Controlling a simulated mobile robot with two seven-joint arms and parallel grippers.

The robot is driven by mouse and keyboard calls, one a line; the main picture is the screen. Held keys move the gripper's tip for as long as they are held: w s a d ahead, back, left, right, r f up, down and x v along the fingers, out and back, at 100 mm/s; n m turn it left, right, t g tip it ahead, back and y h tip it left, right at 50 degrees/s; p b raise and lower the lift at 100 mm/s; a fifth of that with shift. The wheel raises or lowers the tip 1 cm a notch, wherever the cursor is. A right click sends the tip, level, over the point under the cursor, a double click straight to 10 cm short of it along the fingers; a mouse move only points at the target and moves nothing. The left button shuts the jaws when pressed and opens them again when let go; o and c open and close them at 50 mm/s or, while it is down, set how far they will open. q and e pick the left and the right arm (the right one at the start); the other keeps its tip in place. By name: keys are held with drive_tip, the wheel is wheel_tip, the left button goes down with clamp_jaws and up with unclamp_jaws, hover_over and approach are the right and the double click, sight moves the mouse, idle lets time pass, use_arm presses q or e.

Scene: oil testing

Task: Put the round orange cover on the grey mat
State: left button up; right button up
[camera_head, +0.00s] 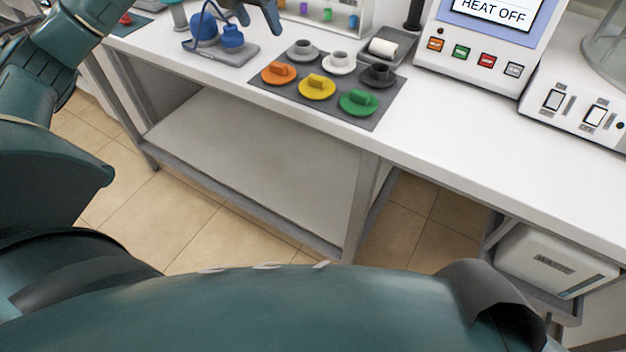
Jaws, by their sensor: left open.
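The round orange cover (279,73) lies on the grey mat (331,109), near its left corner, with its raised grip upward. My left gripper (260,22) is at the top edge of the view, cut off by it. Its two dark fingers are apart, with nothing seen between them. It is above and behind the orange cover in the picture, clear of it. My right gripper is not in view.
The mat also bears yellow (317,87) and green covers (358,102), and grey, white and black pieces behind. Blue bulbs (232,39) on a grey tray stand left. A heater unit (480,55) stands right. The front right counter (480,130) is clear.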

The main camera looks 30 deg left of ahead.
use_arm(q)
drive_tip(key=s+d+f+m+g+h, duration=0.1)
drive_tip(key=d+f+h, duration=0.25)
drive_tip(key=d, duration=0.45)
drive_tip(key=s+d+f+m+g+h, duration=0.1)
drive_tip(key=s+d+f+h, duration=0.2)
drive_tip(key=d, duration=0.4)
drive_tip(key=s+d+n+t+h, duration=0.1)
drive_tip(key=s+d+n+h, duration=0.2)
drive_tip(key=d+h, duration=0.4)
drive_tip(key=s+d+n+t+h, duration=0.25)
drive_tip(key=d+n+h, duration=0.2)
drive_tip(key=d, duration=0.45)
drive_tip(key=s+a+f+n+t+y, duration=0.2)
drive_tip(key=s+a+f+n+y, duration=0.2)
drive_tip(key=f+n, duration=0.7)
drive_tip(key=s+a+f+n+t+y, duration=0.3)
drive_tip(key=s+f+n+y, duration=0.5)
drive_tip(key=n, duration=0.9)
wheel_tip(320, 180, down, 4)
drive_tip(key=shift+a+f+n+y, duration=0.1)
drive_tip(key=shift+a+n+y, duration=0.35)
drive_tip(key=shift+y, duration=0.65)
